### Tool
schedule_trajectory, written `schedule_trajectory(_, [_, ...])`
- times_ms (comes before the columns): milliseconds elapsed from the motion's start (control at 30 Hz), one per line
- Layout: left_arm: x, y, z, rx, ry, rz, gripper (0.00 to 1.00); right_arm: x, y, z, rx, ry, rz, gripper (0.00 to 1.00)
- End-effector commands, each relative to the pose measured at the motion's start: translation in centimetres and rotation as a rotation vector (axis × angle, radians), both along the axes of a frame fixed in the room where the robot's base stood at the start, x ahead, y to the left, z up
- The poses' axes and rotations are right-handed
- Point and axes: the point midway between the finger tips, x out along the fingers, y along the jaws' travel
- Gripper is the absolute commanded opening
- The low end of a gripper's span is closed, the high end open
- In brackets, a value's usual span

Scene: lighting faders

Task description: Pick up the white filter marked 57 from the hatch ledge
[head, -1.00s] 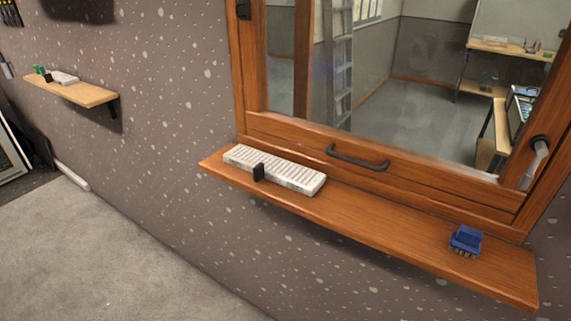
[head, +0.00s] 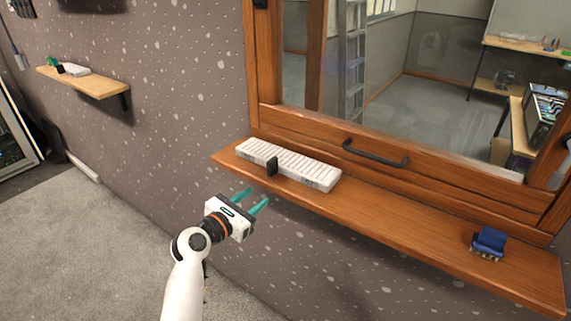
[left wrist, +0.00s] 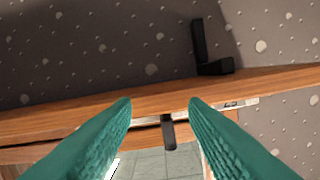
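The white ribbed filter (head: 300,166) lies flat on the left part of the wooden hatch ledge (head: 400,224), against the window frame. A small black tab (head: 272,166) stands at its front side. I cannot read a number on it. My left gripper (head: 251,200) is just in front of and below the ledge's left end, open, with teal fingers pointing toward the ledge and apart from the filter. My right gripper is not in view.
A blue brush-like object (head: 488,243) sits at the ledge's right end. A black handle (head: 375,155) is on the window frame above the ledge. A small wall shelf (head: 95,86) with small items is at the far left. The middle of the ledge is clear.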

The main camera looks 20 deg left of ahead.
Motion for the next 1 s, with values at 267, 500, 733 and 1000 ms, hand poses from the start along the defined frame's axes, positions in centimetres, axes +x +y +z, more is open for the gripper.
schedule_trajectory(267, [0.4,0.0,6.2,-0.210,-0.056,-0.011,0.40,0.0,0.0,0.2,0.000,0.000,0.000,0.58])
schedule_trajectory(500, [4.3,-1.5,6.1,-0.206,-0.054,-0.011,0.40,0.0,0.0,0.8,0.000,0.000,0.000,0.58])
schedule_trajectory(733, [6.0,-2.0,6.0,-0.204,-0.054,-0.009,0.40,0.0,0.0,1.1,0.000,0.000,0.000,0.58])
schedule_trajectory(1000, [9.6,-3.2,6.1,-0.204,-0.054,-0.010,0.40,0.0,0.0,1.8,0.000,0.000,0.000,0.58])
